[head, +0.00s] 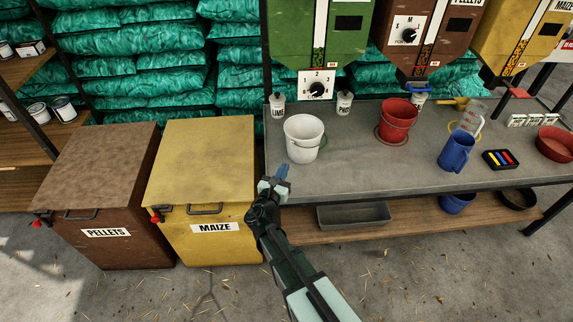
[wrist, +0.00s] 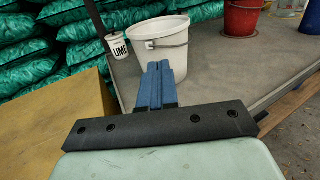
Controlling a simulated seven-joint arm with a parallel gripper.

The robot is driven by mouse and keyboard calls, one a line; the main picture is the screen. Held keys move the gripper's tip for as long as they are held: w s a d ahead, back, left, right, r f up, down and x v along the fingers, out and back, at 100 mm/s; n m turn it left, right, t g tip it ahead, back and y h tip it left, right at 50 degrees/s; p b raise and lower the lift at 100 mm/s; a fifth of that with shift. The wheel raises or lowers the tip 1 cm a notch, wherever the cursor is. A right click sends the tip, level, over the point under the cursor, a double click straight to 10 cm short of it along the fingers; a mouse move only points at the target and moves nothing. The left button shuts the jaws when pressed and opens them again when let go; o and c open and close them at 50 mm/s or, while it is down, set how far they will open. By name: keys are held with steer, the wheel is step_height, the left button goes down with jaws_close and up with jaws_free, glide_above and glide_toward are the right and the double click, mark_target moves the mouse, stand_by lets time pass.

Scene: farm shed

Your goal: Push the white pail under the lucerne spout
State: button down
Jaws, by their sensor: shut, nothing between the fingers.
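The white pail (head: 302,140) stands upright on the grey bench, near its left end, with its wire handle down. It also shows in the wrist view (wrist: 165,45), just beyond my fingertips. The green hopper (head: 330,30) hangs above and behind the pail, with a numbered dial (head: 317,88) at its foot. I cannot read a lucerne label, and its spout is not clearly visible. My gripper (head: 283,172) is shut and empty at the bench's front left, in front of the pail and slightly left. Its blue fingers (wrist: 156,82) appear apart from the pail.
A red pail (head: 397,120) and blue jug (head: 456,152) stand further right. The yellow MAIZE bin (head: 203,165) is left. Bench between the pails is clear.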

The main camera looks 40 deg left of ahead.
mark_target(299, 141)
steer(key=x, duration=1.2)
steer(key=shift+w+f, duration=0.1)
steer(key=shift+w, duration=0.1)
steer(key=shift+a, duration=0.1)
steer(key=x, duration=1)
steer(key=shift+w, duration=0.2)
steer(key=v, duration=1.4)
